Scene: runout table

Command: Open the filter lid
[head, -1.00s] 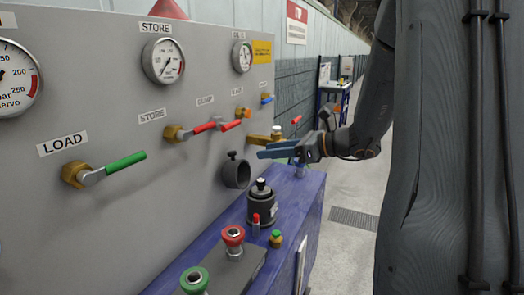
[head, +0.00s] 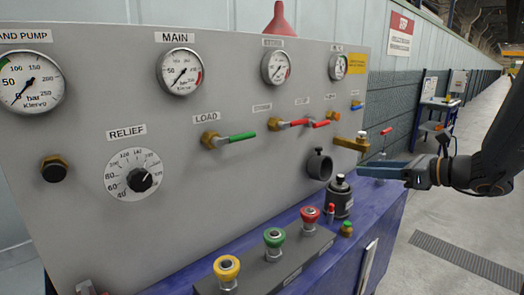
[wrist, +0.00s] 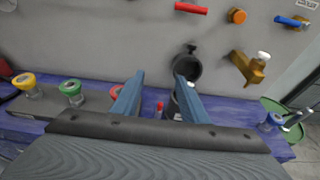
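No part is visibly labelled as the filter lid. A dark canister (head: 340,200) with a silver-topped knob stands upright on the blue bench, close to the panel. A black open cylindrical port (head: 319,166) with a small knob on top sticks out of the grey panel beside it; the port also shows in the wrist view (wrist: 187,68). My gripper (head: 362,170) has blue fingers pointing left toward the panel, just right of and near the canister's top. In the wrist view my gripper (wrist: 160,78) has its fingers apart with nothing held. The right finger partly hides the canister.
Yellow (head: 227,270), green (head: 274,240) and red (head: 310,216) knobs stand along the bench front. A brass fitting (head: 350,144) juts from the panel above the fingers. The panel carries gauges and lever valves.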

